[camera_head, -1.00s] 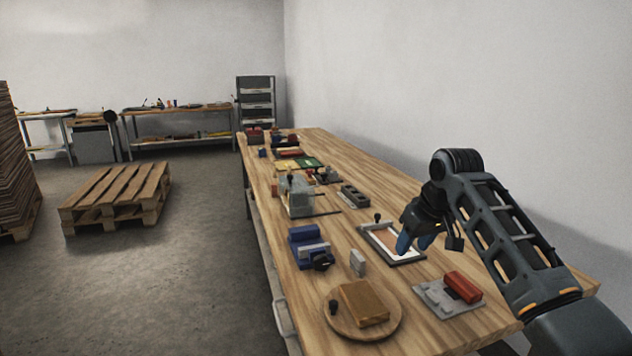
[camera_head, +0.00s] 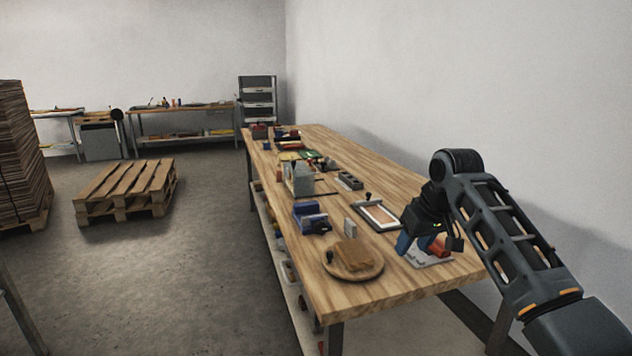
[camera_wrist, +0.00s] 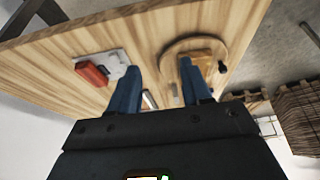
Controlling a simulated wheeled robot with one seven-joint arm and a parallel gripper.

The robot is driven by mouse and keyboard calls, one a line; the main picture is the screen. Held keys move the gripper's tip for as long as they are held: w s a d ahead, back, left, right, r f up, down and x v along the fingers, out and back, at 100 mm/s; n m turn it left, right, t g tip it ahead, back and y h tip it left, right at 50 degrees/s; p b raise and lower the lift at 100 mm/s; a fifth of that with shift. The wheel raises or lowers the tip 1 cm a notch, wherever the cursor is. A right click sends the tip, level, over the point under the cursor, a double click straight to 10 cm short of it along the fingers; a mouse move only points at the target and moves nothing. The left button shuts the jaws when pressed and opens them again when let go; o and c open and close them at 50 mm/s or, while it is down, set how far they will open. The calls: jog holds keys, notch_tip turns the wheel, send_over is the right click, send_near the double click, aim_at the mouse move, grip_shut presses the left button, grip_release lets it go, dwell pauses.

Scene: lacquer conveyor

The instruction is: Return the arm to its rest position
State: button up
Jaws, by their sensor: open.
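My gripper (camera_head: 420,243) hangs from my folded arm at the right of the head view, over the near right part of the wooden workbench (camera_head: 390,289). Its blue fingers are apart with nothing between them, as the wrist view also shows (camera_wrist: 160,92). In the head view the fingers partly cover a red block (camera_head: 440,247) on a light grey plate (camera_head: 428,260). The wrist view shows the red block (camera_wrist: 91,74) and plate (camera_wrist: 113,61) beside one finger. I cannot tell how high the fingers are above the bench.
A round wooden board (camera_head: 353,271) with a brown block stands near the bench's front. A blue vise-like tool (camera_head: 309,217) and a framed panel (camera_head: 376,213) lie behind it. A wooden pallet (camera_head: 125,190) and stacked sheets (camera_head: 20,150) stand left. The floor between is clear.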

jog(key=s+a+f+t+y, duration=0.1)
jog(key=s+a+f, duration=0.2)
jog(key=f, duration=0.3)
jog(key=s+a+f+m+t, duration=0.1)
jog(key=s+a+f, duration=0.15)
jog(key=f, duration=0.25)
jog(key=s+a+f+y, duration=0.1)
jog(key=s+a+f, duration=0.25)
jog(key=f, duration=0.25)
jog(key=s+f+m+t, duration=0.15)
jog(key=s+f, duration=0.25)
jog(key=s, duration=0.5)
jog(key=s+f+m+t, duration=0.15)
jog(key=s+f, duration=0.25)
jog(key=s, duration=0.5)
jog(key=s+d+r+t+h, duration=0.1)
jog(key=s+d+r+t, duration=0.15)
jog(key=s, duration=0.85)
jog(key=s+d+r+t+h, duration=0.1)
jog(key=s+d+r, duration=0.15)
jog(key=s, duration=0.85)
jog(key=s+d+r+t+h, duration=0.1)
jog(key=s+d+r, duration=0.3)
jog(key=s+r, duration=0.9)
notch_tip(320, 180, up, 2)
jog(key=shift+d+r+t, duration=0.2)
jog(key=shift+t, duration=0.35)
